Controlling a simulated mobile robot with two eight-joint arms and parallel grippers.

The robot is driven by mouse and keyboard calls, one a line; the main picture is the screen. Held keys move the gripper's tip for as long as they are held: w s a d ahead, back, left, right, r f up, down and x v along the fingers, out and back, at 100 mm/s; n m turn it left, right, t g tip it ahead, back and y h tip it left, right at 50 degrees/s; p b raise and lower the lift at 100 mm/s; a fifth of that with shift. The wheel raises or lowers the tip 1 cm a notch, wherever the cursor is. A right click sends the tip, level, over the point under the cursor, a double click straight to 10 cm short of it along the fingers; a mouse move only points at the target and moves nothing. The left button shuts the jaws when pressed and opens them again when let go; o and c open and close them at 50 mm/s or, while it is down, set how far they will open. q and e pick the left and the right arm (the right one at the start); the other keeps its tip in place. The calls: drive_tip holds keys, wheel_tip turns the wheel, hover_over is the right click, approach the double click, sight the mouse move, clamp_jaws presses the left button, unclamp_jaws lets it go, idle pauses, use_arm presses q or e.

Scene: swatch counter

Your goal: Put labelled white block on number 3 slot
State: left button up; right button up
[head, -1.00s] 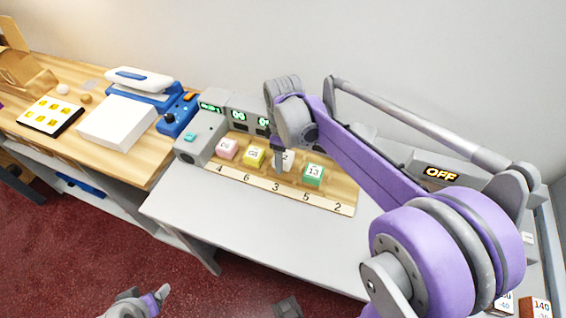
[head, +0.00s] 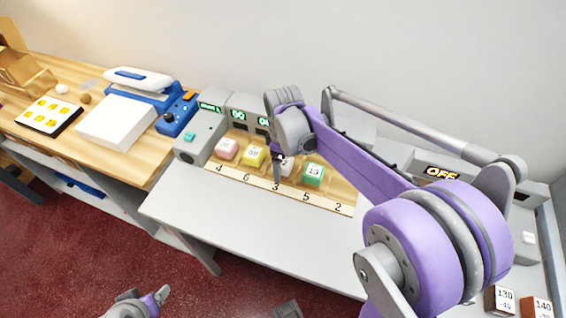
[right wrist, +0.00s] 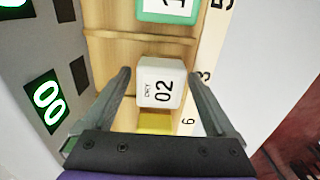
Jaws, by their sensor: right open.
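The white block (right wrist: 161,82), labelled "DRY 02", sits in line with the number 3 on the numbered strip (right wrist: 210,42) in the right wrist view. It is partly hidden behind my right gripper in the head view (head: 288,168). My right gripper (right wrist: 159,75) is open, with one finger on each side of the block and a gap visible at each side. The strip reads 4, 6, 3, 5, 2 in the head view (head: 250,181). My left gripper (head: 160,296) is low at the bottom edge, far from the blocks; its jaws are unclear.
Pink (head: 227,149) and yellow (head: 254,156) blocks stand left of the white block, a green block (head: 313,174) right of it. Grey boxes with green displays (head: 212,106) stand behind. The grey counter front (head: 240,222) is clear. Small labelled boxes (head: 500,299) sit at lower right.

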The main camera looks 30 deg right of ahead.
sight(283, 162)
drive_tip(key=shift+r, duration=0.5)
wheel_tip(283, 162, up, 11)
drive_tip(key=p, duration=0.1)
drive_tip(key=s+a+f+m+t, duration=0.1)
drive_tip(key=s+a+f+m, duration=0.1)
drive_tip(key=s, duration=0.3)
drive_tip(key=s+a+f+m+t, duration=0.2)
drive_tip(key=s+f+m, duration=0.1)
drive_tip(key=s+f, duration=0.2)
drive_tip(key=s+a+f+m+t, duration=0.2)
drive_tip(key=s+f+m, duration=0.1)
drive_tip(key=s, duration=0.3)
drive_tip(key=shift+s+a+f, duration=0.2)
drive_tip(key=shift+a+f, duration=0.15)
drive_tip(key=shift+f, duration=0.3)
idle(0.7)
